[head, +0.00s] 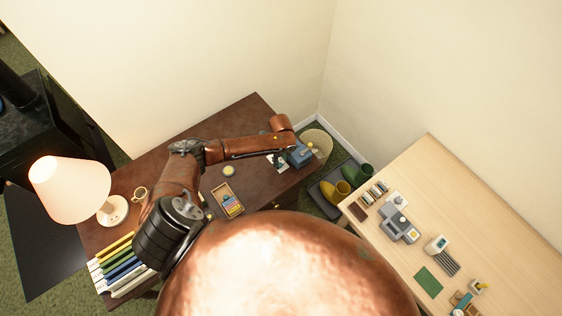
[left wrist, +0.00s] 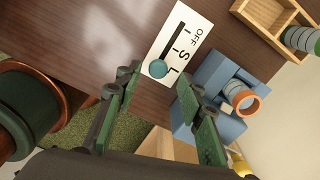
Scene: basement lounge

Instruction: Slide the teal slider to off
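The teal slider knob (left wrist: 158,68) is a small round cap on a white panel (left wrist: 190,22) with a black slot, seen in the left wrist view. It sits at the lower end of the slot; the printed OFF is near the other, upper end. The panel is partly visible in the head view (head: 279,166), under my left arm. My left gripper (left wrist: 157,80) is open, its green-padded fingers on either side of the knob in the picture. I cannot tell whether they touch it. My right gripper is not in view.
A blue holder with an orange-rimmed cylinder (left wrist: 243,100) stands close beside the panel, near the right finger. A wooden tray (left wrist: 262,18) lies beyond. On the dark desk stand a lamp (head: 70,190), a mug (head: 139,193) and upright books (head: 118,265).

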